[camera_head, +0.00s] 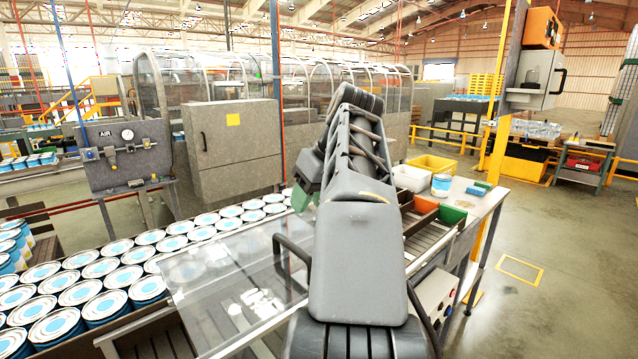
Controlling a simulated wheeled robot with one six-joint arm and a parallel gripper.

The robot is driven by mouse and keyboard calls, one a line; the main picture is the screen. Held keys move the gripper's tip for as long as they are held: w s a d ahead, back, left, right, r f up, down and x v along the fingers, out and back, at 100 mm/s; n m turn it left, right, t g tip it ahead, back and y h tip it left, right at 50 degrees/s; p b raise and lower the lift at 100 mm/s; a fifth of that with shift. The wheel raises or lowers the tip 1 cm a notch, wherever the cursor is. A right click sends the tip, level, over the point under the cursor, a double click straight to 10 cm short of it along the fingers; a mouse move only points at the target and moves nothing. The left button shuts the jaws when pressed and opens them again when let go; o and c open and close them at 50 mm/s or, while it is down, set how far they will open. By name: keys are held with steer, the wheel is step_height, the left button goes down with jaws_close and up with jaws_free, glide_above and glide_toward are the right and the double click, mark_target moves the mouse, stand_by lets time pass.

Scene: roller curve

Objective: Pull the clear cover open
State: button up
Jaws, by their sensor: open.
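The clear cover (215,290) is a flat see-through panel with a metal frame, lying over the roller line at lower middle. It looks closed, with rollers and blue-and-white cans showing through or beside it. Its dark bar handle (292,252) stands on the right side, partly behind my arm. My gripper (303,196) is beyond and above the handle, apart from it as far as I can see. It is open and seems empty; a green piece shows at its tip, and my own arm hides much of it.
Several cans (85,290) fill the line at left. A grey cabinet (232,150) and a gauge panel (125,155) stand behind. To the right, a bench holds a yellow bin (432,164), a white bin (411,178) and one can (441,185).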

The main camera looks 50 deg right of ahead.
steer(key=shift+v, duration=1.85)
